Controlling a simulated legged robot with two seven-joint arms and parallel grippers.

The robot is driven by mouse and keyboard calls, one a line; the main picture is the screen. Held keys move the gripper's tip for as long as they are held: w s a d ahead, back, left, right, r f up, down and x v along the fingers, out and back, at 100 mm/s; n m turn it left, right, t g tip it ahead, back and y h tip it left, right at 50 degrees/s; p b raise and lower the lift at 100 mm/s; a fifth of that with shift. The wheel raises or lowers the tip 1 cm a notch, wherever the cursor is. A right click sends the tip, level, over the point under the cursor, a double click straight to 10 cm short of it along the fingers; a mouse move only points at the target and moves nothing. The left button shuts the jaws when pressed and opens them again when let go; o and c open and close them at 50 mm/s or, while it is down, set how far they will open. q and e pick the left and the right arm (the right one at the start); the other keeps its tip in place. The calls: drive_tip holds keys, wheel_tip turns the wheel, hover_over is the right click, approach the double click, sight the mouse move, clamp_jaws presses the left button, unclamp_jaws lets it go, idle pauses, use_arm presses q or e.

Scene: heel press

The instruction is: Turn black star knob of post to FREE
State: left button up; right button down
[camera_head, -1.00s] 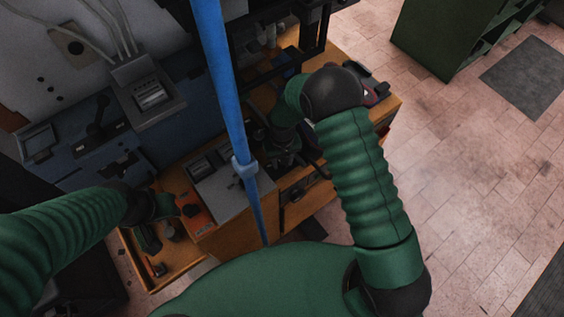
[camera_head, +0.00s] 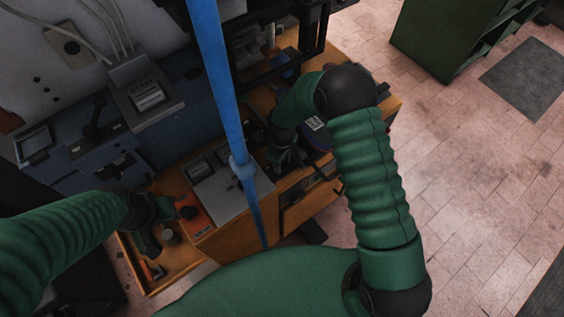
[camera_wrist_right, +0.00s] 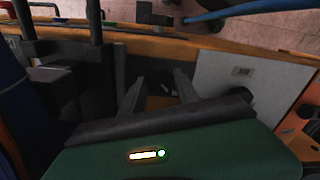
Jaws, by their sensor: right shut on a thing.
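My right gripper (camera_head: 284,158) is down at the wooden bench, just right of the blue pole. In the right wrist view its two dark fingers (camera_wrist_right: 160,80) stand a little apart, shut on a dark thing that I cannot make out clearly. A dark upright post (camera_wrist_right: 110,65) stands just left of the fingers. I cannot pick out the star knob's lobes or any FREE mark. My left gripper (camera_head: 166,208) is low at the left, by the open wooden drawer, and its fingers are too dark to read.
A blue pole (camera_head: 222,95) crosses in front of the bench. A grey panel (camera_head: 220,193) and an orange-red piece (camera_head: 194,216) lie left of my right gripper. A blue machine (camera_head: 90,155) with a grey control box (camera_head: 146,92) stands behind.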

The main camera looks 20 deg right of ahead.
drive_tip(key=shift+w+r, duration=0.15)
drive_tip(key=shift+w, duration=0.15)
drive_tip(key=c, duration=1.3)
unclamp_jaws()
drive_tip(key=o, duration=0.4)
drive_tip(key=shift+a, duration=0.1)
drive_tip(key=shift+s, duration=0.1)
wheel_tip(320, 180, up, 16)
drive_tip(key=b, duration=0.2)
drive_tip(key=shift+r, duration=0.2)
